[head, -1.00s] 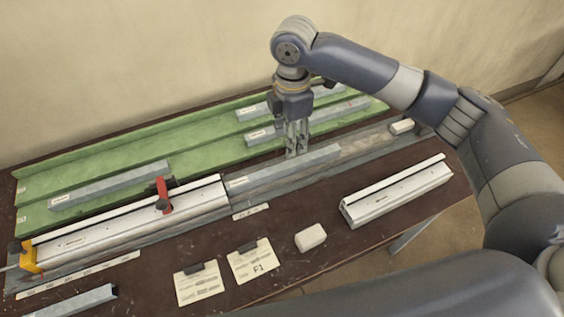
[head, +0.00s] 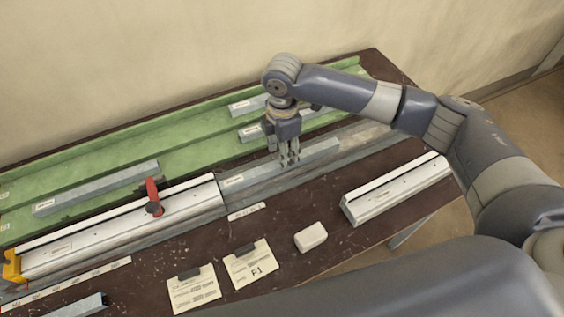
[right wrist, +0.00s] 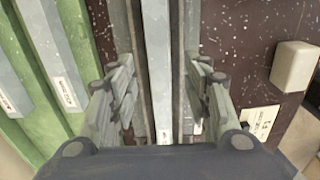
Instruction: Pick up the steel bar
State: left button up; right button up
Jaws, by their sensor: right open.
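A grey steel bar (head: 245,178) lies in the long metal channel right of the white clamp profile. My right gripper (head: 288,164) points down over it from above. In the right wrist view the bar (right wrist: 157,50) runs lengthwise between the two open fingers (right wrist: 163,98), with a gap on either side. Whether the fingertips reach down beside the bar cannot be told. Other grey bars lie on the green rack, one at left (head: 95,188) and another behind my gripper (head: 248,105). My left gripper is not in view.
The white profile has a red lever (head: 152,190) and a yellow end piece (head: 12,266). A second white profile (head: 398,188) lies at right. A white block (head: 311,237) and two paper cards (head: 250,263) lie in front on the brown table.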

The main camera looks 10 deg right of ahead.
jog(key=shift+w+a+f+p, duration=0.1)
jog(key=shift+f+p, duration=0.25)
jog(key=shift+f, duration=1.45)
grip_shut()
jog(key=shift+r, duration=0.1)
jog(key=shift+r, duration=0.1)
